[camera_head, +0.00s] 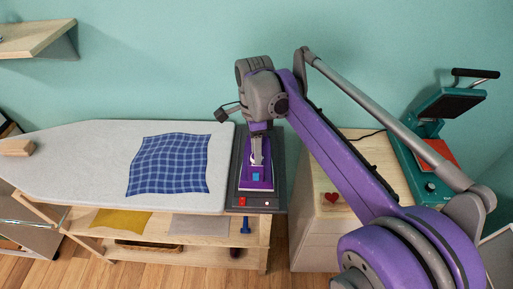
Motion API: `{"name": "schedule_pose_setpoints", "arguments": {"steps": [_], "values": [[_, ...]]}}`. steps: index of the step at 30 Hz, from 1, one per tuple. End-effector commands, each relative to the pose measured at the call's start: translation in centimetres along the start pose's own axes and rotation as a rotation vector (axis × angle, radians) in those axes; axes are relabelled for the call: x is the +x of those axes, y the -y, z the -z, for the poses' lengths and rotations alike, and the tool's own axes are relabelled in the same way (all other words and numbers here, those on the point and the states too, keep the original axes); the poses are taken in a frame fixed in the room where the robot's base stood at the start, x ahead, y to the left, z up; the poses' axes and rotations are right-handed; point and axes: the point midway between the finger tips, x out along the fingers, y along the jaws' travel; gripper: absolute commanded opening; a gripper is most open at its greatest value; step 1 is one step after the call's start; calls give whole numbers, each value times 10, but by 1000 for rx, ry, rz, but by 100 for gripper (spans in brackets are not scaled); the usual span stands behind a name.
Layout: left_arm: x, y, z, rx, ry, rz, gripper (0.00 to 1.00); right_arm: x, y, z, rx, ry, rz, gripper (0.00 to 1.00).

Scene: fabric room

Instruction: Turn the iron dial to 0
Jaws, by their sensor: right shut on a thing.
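The purple iron (258,184) sits on a dark rest plate (277,186) at the right end of the ironing board. It has a blue part on its front half. My right gripper (257,161) reaches down from above onto the iron's upper part, shut on what appears to be its dial, by a small white patch. The fingers cover most of the dial, and its setting cannot be read. My left gripper is not in view.
A blue checked cloth (168,164) lies on the ironing board (80,150). The shelf below holds a yellow cloth (121,219). A wooden cabinet (335,225) with a red heart (331,197) and a teal heat press (425,150) stand right. My right arm crosses above the cabinet.

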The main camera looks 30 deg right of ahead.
Motion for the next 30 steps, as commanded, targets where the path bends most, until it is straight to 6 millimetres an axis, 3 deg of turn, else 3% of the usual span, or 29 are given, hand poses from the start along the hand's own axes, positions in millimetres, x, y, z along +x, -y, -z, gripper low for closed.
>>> {"name": "schedule_pose_setpoints", "arguments": {"steps": [30], "values": [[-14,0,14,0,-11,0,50,-1,-1,-2,-959,-88,0,0]]}}
